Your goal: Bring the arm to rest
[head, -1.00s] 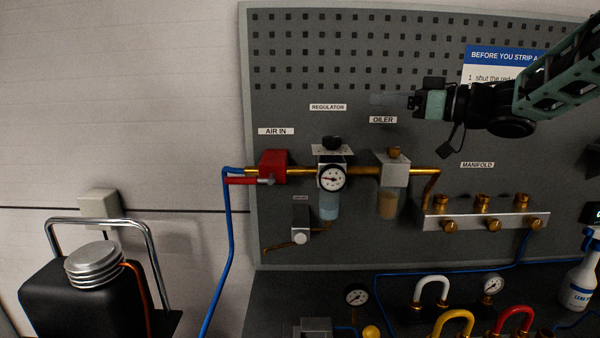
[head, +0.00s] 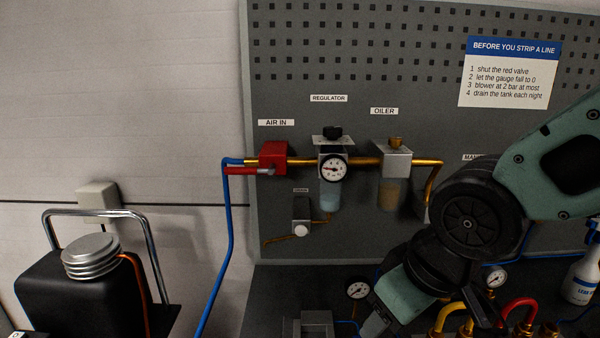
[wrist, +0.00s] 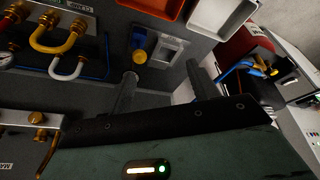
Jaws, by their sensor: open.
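My arm (head: 560,150) reaches in from the right in the head view and bends down in front of the manifold, which it mostly hides. The arm's lower end runs off the bottom edge, and the fingers do not show there. In the wrist view my gripper (wrist: 161,74) is open, its two dark fingers apart with nothing held between them. Beyond the fingers is a grey holder (wrist: 172,50) with a blue and yellow part (wrist: 141,50); I cannot tell its distance.
The pegboard panel carries a red valve (head: 273,157), regulator gauge (head: 333,168) and oiler (head: 393,160). Curved hoses (head: 520,305) and a spray bottle (head: 580,275) stand lower right. A black tank (head: 85,295) stands left. The wrist view shows an orange bin (wrist: 155,7) and white bin (wrist: 222,15).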

